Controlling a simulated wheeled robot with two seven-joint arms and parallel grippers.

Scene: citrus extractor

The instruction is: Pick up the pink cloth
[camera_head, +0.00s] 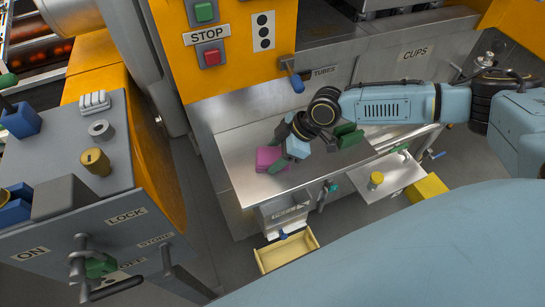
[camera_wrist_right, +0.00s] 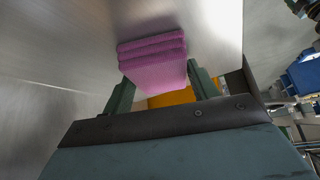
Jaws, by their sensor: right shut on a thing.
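The pink cloth (camera_head: 268,158) is folded into a thick pad and is at the left part of the steel shelf (camera_head: 236,148) of the machine. In the right wrist view the pink cloth (camera_wrist_right: 155,64) sits between the two green fingers. My right gripper (camera_head: 279,163) reaches in from the right and is shut on the cloth; its fingers also show in the right wrist view (camera_wrist_right: 160,90). I cannot tell whether the cloth touches the shelf. My left gripper is not in view.
A control box with levers (camera_head: 85,160) stands at the left. A blue-handled lever (camera_head: 293,77) juts out above the shelf. Below the shelf are an open yellow drawer (camera_head: 287,250) and a low steel tray with a yellow knob (camera_head: 376,179). Bare shelf lies around the cloth.

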